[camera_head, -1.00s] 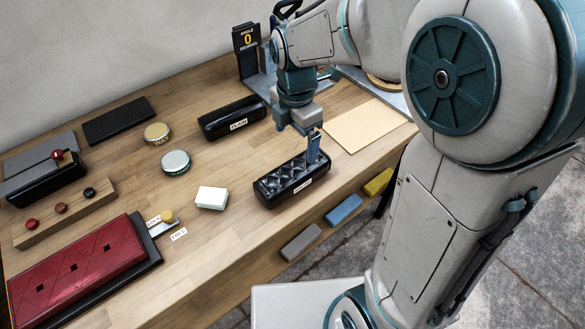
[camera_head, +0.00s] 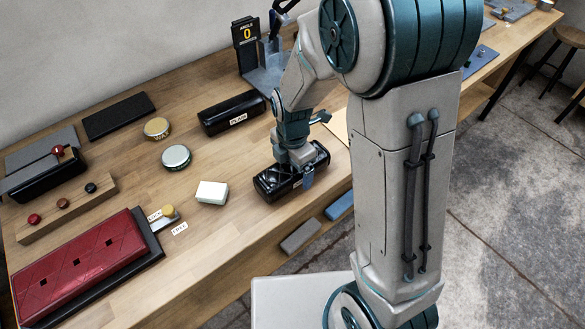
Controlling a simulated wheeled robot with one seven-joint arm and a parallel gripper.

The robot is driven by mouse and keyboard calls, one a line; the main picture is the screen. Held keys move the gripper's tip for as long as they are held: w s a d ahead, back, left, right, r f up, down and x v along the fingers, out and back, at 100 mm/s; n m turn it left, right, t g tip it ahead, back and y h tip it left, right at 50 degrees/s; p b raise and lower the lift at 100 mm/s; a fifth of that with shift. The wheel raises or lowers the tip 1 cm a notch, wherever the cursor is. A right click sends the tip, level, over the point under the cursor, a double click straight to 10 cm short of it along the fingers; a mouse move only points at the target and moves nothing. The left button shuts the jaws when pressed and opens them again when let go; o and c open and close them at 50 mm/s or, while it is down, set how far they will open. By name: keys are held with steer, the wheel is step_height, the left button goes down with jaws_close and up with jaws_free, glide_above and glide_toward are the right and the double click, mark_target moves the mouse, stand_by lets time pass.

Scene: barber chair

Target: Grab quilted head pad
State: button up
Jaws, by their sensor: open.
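The quilted head pad (camera_head: 270,184) is a black, glossy padded block with a diamond pattern. It lies on the wooden table near its front edge. My gripper (camera_head: 305,178) is pointed down right over the pad, its jaws open. One blue finger shows at the pad's front side, by the label. The other finger is hidden behind the pad and my wrist, so contact cannot be told. A similar smooth black pad labelled PLAIN (camera_head: 231,112) lies farther back on the table.
A white block (camera_head: 211,193) and two round tins, one gold (camera_head: 157,128) and one pale green (camera_head: 176,157), stand left of the pad. A red quilted cushion (camera_head: 80,262) lies at the front left. An angle sign (camera_head: 246,40) stands at the back. Wood between them is bare.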

steer(key=shift+f, duration=0.6)
steer(key=c, duration=1.2)
steer(key=shift+r, duration=0.1)
